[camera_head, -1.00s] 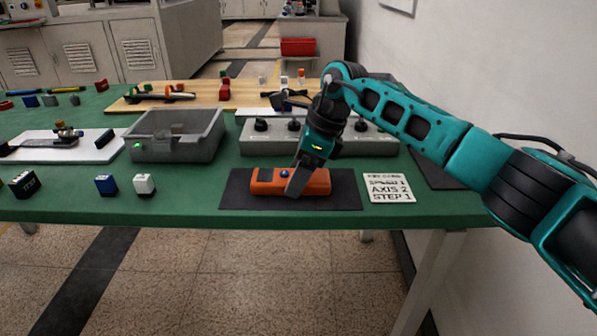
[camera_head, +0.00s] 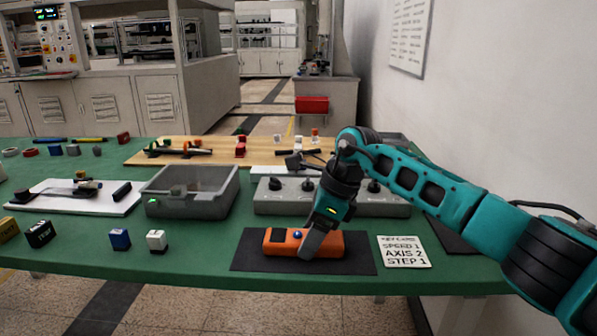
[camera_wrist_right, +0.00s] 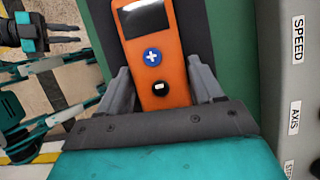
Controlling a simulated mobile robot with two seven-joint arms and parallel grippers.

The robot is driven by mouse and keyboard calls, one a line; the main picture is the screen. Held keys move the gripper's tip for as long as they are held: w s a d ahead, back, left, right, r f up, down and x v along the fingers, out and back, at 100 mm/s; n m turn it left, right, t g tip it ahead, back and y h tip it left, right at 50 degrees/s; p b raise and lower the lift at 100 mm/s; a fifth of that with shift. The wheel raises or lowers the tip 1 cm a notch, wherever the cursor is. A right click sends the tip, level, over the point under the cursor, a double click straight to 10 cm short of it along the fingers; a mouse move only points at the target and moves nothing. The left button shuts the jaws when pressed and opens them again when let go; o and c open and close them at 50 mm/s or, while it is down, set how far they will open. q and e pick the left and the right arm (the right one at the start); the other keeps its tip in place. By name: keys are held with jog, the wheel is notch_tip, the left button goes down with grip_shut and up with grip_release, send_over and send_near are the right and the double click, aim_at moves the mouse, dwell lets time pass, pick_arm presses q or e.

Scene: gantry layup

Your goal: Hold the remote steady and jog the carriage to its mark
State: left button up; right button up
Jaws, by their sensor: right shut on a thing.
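The orange remote (camera_head: 283,241) lies on a dark mat (camera_head: 250,257) near the table's front edge. My right gripper (camera_head: 312,244) is shut on the remote from above. In the right wrist view the remote (camera_wrist_right: 174,45) sits between the gripper's two fingers (camera_wrist_right: 160,88); its dark screen, blue plus button and black minus button show. My left gripper (camera_wrist_right: 62,34) appears at the upper left of that view, its fingers apart and empty, away from the remote. I cannot pick out the carriage or its mark.
A grey control box (camera_head: 290,203) with several knobs stands behind the remote; SPEED and AXIS labels show in the wrist view. A card (camera_head: 404,252) reads SPEED 1, AXIS 2, STEP 1. A grey bin (camera_head: 190,208) and small blocks stand left. A control panel (camera_head: 55,38) is far back.

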pick_arm(q)
grip_shut()
dwell(1.3)
